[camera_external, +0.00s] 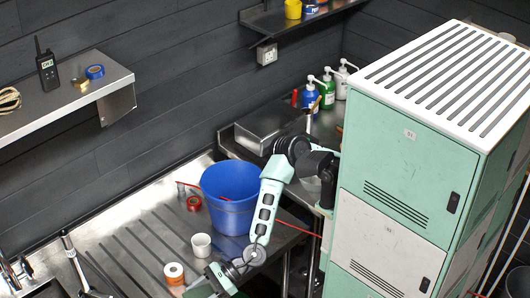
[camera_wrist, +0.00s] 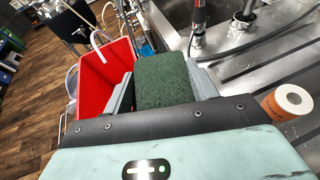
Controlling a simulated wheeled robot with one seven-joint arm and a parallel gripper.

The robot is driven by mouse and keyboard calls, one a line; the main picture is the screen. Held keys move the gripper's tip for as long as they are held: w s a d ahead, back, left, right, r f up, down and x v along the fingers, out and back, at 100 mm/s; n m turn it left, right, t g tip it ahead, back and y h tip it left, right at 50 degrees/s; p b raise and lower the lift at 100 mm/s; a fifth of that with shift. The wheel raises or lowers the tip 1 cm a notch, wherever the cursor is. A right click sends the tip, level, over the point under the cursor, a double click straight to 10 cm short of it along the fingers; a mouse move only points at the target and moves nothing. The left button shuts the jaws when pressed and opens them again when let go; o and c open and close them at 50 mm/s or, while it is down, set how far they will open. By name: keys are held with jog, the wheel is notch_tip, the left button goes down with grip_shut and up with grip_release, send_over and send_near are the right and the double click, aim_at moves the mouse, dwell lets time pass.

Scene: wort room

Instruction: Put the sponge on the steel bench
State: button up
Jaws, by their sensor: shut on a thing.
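My gripper (camera_wrist: 165,90) is shut on a dark green sponge (camera_wrist: 166,80), with one grey finger on each side of it. In the external view my gripper (camera_external: 203,289) is at the bottom edge, near the front of the ribbed steel drainboard (camera_external: 135,235). Only a bit of green shows there; the rest of the sponge is hidden or cut off. In the wrist view the steel surface (camera_wrist: 265,75) lies to the right of the sponge. A second steel bench (camera_external: 232,150) stands behind, against the wall. I cannot tell whether the sponge touches anything.
A blue bucket (camera_external: 229,195), a white cup (camera_external: 201,245), an orange-and-white roll (camera_external: 174,273) and red tape (camera_external: 194,203) stand on the drainboard. A red bin (camera_wrist: 104,78) is beyond the sponge, left. Green lockers (camera_external: 400,160) stand right. Pump bottles (camera_external: 328,88) crowd the rear bench.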

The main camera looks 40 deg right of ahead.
jog(key=s, duration=0.1)
jog(key=s+r+n+g, duration=0.1)
jog(key=s, duration=0.1)
jog(key=shift+d+r, duration=0.15)
jog(key=shift+d, duration=0.05)
jog(key=w+a+f+m+t+h+b, duration=0.1)
jog(key=w+f+m+t, duration=0.15)
jog(key=w, duration=0.55)
jog(key=w+f+m+t+h+b, duration=0.1)
jog(key=w+m+t, duration=0.15)
jog(key=w, duration=0.45)
jog(key=m+t+h+b, duration=0.6)
jog(key=m+h, duration=0.5)
send_over(159, 248)
notch_tip(159, 248, down, 11)
jog(key=shift+w+r, duration=0.15)
jog(key=shift+r, duration=0.05)
jog(key=shift+f+p, duration=0.3)
jog(key=shift+f, duration=1.7)
